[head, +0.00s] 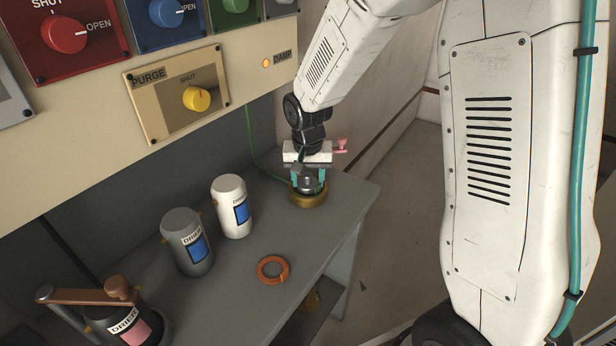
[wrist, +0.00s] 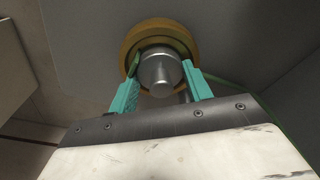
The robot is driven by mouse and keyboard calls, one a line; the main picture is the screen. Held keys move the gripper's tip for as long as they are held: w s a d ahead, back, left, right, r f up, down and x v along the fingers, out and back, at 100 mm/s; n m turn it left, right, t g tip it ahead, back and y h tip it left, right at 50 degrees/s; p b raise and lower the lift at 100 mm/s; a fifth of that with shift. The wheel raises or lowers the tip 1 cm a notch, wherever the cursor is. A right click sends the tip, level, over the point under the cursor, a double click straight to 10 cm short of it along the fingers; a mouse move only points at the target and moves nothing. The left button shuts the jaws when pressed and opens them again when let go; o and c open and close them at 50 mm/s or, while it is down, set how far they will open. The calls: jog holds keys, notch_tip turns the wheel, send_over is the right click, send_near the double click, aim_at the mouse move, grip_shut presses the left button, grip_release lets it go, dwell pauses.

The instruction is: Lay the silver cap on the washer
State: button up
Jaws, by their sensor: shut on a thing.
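The silver cap (head: 309,184) is at the far right end of the grey bench, between the teal fingers of my gripper (head: 308,181). In the wrist view the cap (wrist: 160,76) shows as a round silver knob, with a finger on each side. My gripper is shut on it. A round brass-coloured base (head: 307,199) is directly under the cap; I cannot tell whether the cap touches it. The copper-orange washer (head: 263,274) lies flat on the bench, nearer and to the left of my gripper, with nothing on it.
A white canister (head: 231,215) and a grey canister (head: 184,252) stand left of the washer. A dark canister (head: 141,325) with a copper-coloured handle is at the near left. The panel with the yellow purge knob (head: 196,99) rises behind. Bench between washer and brass base is clear.

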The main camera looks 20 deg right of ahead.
aim_at(308, 186)
jog(key=o, duration=1.1)
notch_tip(308, 186, up, 12)
jog(key=s, duration=0.1)
jog(key=s+d+r+n, duration=0.1)
jog(key=s+r, duration=0.1)
jog(key=s, duration=0.7)
jog(key=s+d+r+n, duration=0.1)
jog(key=s+r+n, duration=0.1)
jog(key=s, duration=0.8)
jog(key=s+d+r+n, duration=0.1)
jog(key=s+r, duration=0.2)
jog(key=s, duration=0.7)
jog(key=shift+y, duration=0.3)
